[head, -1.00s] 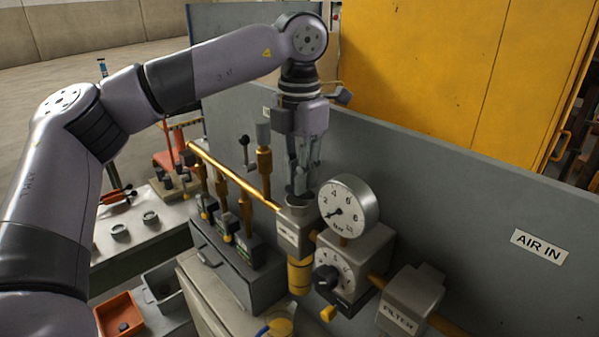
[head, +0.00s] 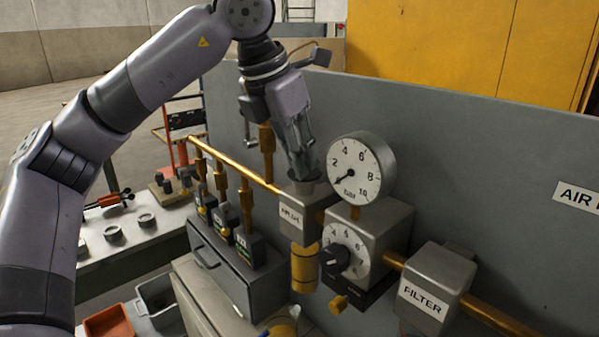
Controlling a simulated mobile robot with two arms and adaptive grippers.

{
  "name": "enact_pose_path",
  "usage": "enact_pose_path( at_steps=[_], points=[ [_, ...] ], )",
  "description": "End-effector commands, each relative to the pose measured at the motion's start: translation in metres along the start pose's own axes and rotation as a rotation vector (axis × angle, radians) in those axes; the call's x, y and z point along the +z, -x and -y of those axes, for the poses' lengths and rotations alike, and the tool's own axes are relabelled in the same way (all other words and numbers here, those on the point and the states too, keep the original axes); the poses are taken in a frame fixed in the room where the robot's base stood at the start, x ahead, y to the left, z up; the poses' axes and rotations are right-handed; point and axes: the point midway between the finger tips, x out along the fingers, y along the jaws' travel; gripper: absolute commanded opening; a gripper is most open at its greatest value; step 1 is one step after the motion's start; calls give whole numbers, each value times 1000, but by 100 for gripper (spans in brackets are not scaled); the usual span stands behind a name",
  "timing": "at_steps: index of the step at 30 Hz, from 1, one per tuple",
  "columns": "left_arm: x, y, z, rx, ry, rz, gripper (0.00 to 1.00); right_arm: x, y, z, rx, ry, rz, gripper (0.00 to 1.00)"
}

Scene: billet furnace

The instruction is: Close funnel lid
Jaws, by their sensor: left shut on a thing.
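The funnel (head: 307,188) is a small dark round piece on top of the grey block (head: 296,218) that has a yellow cylinder below it. My left gripper (head: 305,168) comes down from above, tilted, with its fingertips right at the funnel's top. Its fingers are close together and shut on what seems to be the funnel lid; the fingers hide the lid, so I cannot tell its angle. My right gripper is not in view.
A pressure gauge (head: 360,172) stands close on the right, above a regulator with a dial (head: 345,250). A filter block (head: 432,285) is further right. A brass pipe with valves (head: 230,165) runs left. A grey panel (head: 450,180) stands behind.

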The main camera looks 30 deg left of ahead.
Motion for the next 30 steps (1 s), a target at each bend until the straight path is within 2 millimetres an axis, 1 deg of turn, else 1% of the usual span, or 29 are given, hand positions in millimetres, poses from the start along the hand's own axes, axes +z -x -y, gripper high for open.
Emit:
enact_pose_path(
  at_steps=[1,2,12,13,21,22,30],
  points=[
    [-2,-3,0,1,0,12,0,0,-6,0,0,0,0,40],
    [-2,-2,0,1,1,17,0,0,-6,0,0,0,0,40],
    [-1,0,0,1,1,22,0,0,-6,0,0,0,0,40],
    [-1,0,0,1,1,21,18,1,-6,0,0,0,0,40],
    [-2,0,0,1,0,20,36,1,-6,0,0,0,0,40],
    [-2,0,0,1,0,20,37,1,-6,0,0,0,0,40],
    [-1,0,0,1,0,20,37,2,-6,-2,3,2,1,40]
  ],
)
